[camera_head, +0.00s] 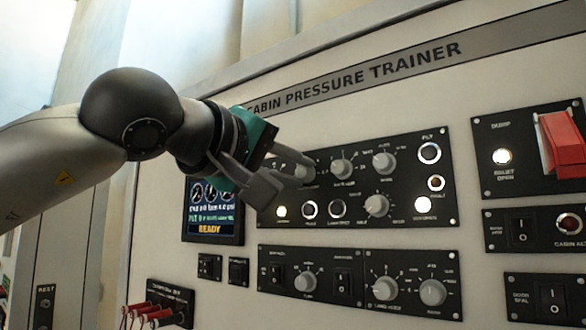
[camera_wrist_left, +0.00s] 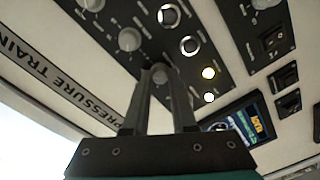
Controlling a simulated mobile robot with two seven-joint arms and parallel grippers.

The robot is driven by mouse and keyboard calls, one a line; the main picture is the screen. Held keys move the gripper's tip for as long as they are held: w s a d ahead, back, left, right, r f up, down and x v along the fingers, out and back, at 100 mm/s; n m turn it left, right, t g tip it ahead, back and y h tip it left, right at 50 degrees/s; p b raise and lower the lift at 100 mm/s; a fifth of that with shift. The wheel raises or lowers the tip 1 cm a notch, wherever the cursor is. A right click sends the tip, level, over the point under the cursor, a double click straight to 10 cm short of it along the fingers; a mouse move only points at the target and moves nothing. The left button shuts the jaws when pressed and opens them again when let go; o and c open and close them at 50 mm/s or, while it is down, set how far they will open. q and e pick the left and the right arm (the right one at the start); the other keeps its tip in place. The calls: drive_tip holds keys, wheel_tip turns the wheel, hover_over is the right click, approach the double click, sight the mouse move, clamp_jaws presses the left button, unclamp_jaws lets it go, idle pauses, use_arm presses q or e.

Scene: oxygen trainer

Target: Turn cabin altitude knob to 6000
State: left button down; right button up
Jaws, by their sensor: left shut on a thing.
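The cabin pressure trainer panel (camera_head: 370,255) fills the right of the head view. My left gripper (camera_head: 300,178) reaches in from the left, at the left end of the upper black knob panel (camera_head: 395,150). Its fingers are shut on a grey knob (camera_head: 305,172), the leftmost in the top row. The wrist view shows this knob (camera_wrist_left: 160,73) between the fingertips of the left gripper (camera_wrist_left: 160,78). The gripper covers most of the knob and its label in the head view. I cannot read the knob's pointer or scale. My right gripper is not in view.
Other grey knobs sit close by: one to the right (camera_head: 341,168), another further right (camera_head: 384,162) and one below (camera_head: 377,205). A display (camera_head: 212,212) reading READY is under my wrist. Red-handled switches (camera_head: 150,314) stick out at lower left, and a red guard (camera_head: 562,143) at right.

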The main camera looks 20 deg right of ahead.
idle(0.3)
use_arm(q)
drive_tip(key=c, duration=0.7)
unclamp_jaws()
drive_tip(key=b+v, duration=0.3)
drive_tip(key=v, duration=1.2)
drive_tip(key=shift+s+a, duration=0.1)
